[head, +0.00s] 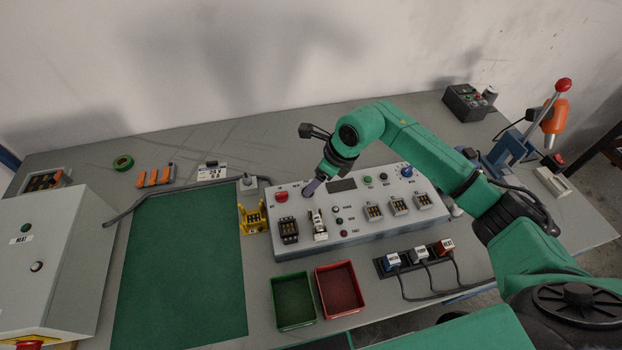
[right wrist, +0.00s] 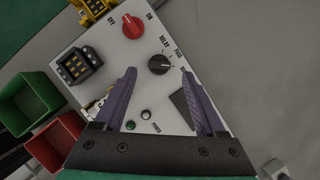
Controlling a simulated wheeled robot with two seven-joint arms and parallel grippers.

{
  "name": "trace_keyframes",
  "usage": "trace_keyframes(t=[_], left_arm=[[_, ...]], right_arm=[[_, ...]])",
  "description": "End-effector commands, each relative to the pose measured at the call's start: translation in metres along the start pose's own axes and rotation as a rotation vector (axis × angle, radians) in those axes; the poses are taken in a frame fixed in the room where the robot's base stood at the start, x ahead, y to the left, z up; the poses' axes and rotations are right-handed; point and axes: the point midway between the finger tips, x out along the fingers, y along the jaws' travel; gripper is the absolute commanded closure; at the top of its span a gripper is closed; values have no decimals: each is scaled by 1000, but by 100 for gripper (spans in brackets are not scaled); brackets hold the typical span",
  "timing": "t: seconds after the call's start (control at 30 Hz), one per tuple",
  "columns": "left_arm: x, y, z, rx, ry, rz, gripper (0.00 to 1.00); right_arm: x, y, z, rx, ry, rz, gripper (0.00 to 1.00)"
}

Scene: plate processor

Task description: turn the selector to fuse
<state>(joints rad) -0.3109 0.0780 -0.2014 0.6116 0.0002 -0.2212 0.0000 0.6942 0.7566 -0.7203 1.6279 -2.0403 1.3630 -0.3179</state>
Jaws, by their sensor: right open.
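The selector is a round black knob (right wrist: 159,64) on the white top of the control panel (right wrist: 143,96). The labels RELAY and FUSE stand beside it, and a third label is partly covered by a finger. I cannot tell which label the knob points to. In the head view the knob is hidden behind my right gripper (head: 311,188), which hangs over the panel's back left. In the right wrist view my right gripper (right wrist: 158,76) is open and empty, its purple fingertips on either side of the knob. I cannot tell how high they are above it. My left gripper is not in view.
A red OFF/ON knob (right wrist: 132,26) is close to the selector. A black socket block (right wrist: 79,66) sits at the panel's left. Green (head: 292,301) and red (head: 339,289) bins stand in front. A yellow holder (head: 253,218) stands left of the panel. The green mat (head: 182,265) is clear.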

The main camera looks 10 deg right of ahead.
Motion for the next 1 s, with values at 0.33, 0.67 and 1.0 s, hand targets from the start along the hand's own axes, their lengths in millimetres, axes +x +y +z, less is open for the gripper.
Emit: trace_keyframes(t=[0.33, 0.67, 1.0], left_arm=[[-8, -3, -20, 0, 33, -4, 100], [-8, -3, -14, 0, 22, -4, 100], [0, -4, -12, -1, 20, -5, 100]], right_arm=[[37, 0, 0, -1, 0, -1, 28], [36, 0, 0, -1, 0, -1, 100], [37, -1, -1, -31, -1, 10, 100]])
